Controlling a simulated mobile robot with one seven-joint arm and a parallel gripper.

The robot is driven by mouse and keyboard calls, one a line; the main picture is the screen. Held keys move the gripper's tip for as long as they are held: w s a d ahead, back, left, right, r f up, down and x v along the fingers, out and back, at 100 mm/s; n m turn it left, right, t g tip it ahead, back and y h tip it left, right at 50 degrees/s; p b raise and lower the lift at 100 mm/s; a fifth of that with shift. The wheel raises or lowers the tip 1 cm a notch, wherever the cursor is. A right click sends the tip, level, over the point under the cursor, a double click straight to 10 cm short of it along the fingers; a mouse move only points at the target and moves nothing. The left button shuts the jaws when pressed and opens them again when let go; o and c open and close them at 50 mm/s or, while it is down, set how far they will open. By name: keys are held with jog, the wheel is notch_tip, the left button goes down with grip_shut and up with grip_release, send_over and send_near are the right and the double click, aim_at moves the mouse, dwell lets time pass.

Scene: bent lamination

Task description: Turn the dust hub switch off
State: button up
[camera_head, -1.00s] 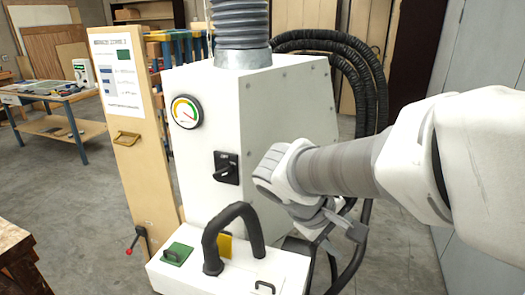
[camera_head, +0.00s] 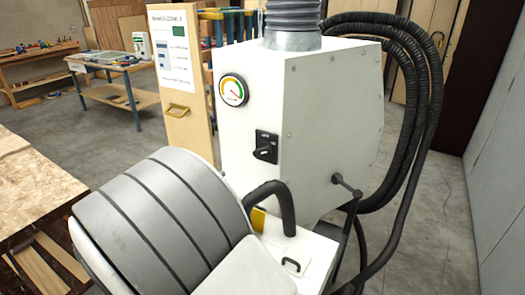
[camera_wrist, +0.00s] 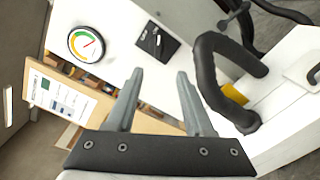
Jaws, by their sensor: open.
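The dust hub (camera_head: 325,110) is a white cabinet with a round gauge (camera_head: 233,91) on its front. The dust hub switch (camera_head: 266,147), a black rotary knob on a black square plate, sits below and right of the gauge. It also shows in the wrist view (camera_wrist: 152,41), tilted, beyond my fingertips. I cannot read its marks or tell its setting. My gripper (camera_wrist: 160,75) is open and empty, with its two fingers apart and clear of the switch. In the head view my arm covers the lower left and the gripper is not seen.
A black curved handle (camera_head: 282,205) rises from the hub's white base, right of the fingers in the wrist view (camera_wrist: 212,80). Black hoses (camera_head: 425,90) hang at the right. A wooden board with a sign (camera_head: 172,50) stands left of the hub. A wooden workbench (camera_head: 35,190) is at left.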

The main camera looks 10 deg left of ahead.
aim_at(259, 154)
jog(key=p+x, duration=0.1)
jog(key=x, duration=0.7)
jog(key=p+x, duration=0.1)
jog(key=x, duration=0.8)
jog(key=shift+w+a+r, duration=0.1)
jog(key=shift+w+a, duration=0.1)
grip_shut()
